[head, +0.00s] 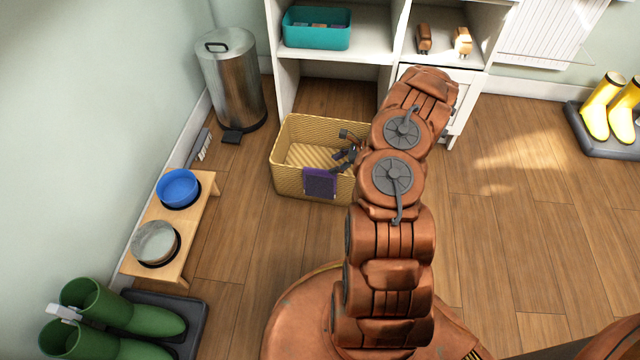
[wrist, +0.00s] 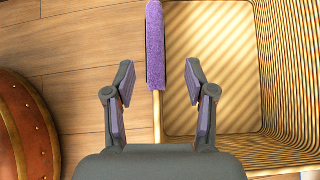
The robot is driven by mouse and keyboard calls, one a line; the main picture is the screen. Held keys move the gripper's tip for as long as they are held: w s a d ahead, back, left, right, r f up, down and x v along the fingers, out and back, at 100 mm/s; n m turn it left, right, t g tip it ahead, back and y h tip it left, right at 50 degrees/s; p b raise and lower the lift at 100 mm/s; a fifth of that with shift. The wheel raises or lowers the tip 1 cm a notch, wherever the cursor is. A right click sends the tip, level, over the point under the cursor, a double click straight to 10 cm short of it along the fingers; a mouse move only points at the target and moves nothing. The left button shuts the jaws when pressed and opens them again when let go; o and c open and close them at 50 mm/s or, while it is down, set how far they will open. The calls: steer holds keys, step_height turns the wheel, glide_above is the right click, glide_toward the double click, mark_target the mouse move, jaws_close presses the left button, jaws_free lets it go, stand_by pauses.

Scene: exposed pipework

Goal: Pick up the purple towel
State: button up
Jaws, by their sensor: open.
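The purple towel (head: 320,183) hangs over the front rim of a yellow woven basket (head: 284,180) in the head view. In the wrist view the towel (wrist: 155,45) is seen edge-on as a narrow fuzzy strip along the basket's rim (wrist: 157,118). My gripper (head: 343,158) is at the basket in the head view, close to the towel, partly hidden by my arm. In the wrist view my gripper (wrist: 158,78) is open, with one finger on each side of the towel's line. The towel's near end lies about between the fingertips. No grip on it shows.
The basket stands on the wooden floor in front of white shelves (head: 335,75) holding a teal bin (head: 316,40). A metal trash can (head: 232,80), a bowl stand (head: 195,225) and green boots (head: 120,315) are at left. The floor at right is mostly clear.

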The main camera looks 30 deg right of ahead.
mark_target(323, 171)
steer(key=b+x, duration=0.1)
steer(key=x, duration=0.2)
steer(key=b+x, duration=0.1)
steer(key=x, duration=0.2)
steer(key=shift+a+f+b, duration=0.15)
steer(key=shift+a+b, duration=0.2)
steer(key=shift+a, duration=0.1)
steer(key=shift+c, duration=0.3)
jaws_close()
